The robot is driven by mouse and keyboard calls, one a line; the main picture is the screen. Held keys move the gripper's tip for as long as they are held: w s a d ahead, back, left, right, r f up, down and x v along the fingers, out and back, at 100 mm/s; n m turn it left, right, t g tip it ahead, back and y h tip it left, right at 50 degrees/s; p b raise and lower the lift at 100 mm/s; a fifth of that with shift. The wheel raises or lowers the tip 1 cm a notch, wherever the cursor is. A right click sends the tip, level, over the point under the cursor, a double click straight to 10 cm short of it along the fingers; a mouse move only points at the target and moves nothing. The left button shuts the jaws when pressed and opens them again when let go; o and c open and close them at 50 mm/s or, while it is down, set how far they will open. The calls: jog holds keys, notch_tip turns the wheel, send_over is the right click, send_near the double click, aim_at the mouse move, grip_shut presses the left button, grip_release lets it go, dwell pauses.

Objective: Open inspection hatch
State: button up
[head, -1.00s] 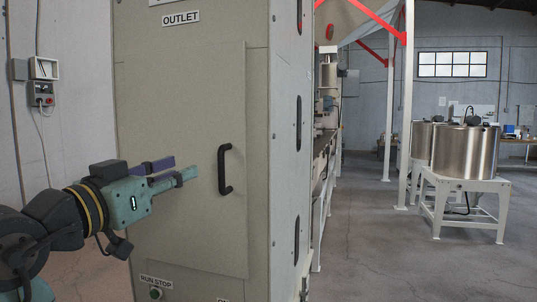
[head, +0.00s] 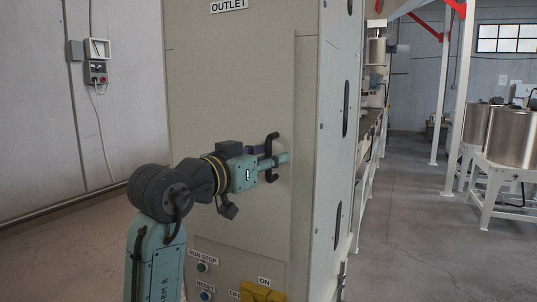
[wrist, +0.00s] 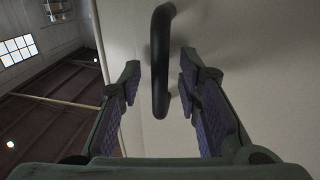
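The inspection hatch (head: 230,110) is a flat beige panel on the front of a tall beige cabinet, and it looks closed. Its black C-shaped handle (head: 271,144) stands upright near the panel's right edge. My gripper (head: 278,160) is at the handle, with its fingers at the handle's middle and lower part. In the wrist view the handle (wrist: 160,70) runs between the two purple-padded fingers. A gap shows on both sides, so the gripper is open around it and not closed on it.
Below the hatch are the RUN STOP button (head: 202,267), the RESET button (head: 206,295) and a yellow part (head: 262,291) by the ON label. A steel tank (head: 512,137) on a white stand is at the right. Grey floor (head: 405,220) beside the cabinet is clear.

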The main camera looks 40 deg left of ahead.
jog(key=shift+c, duration=0.5)
grip_shut()
dwell(0.4)
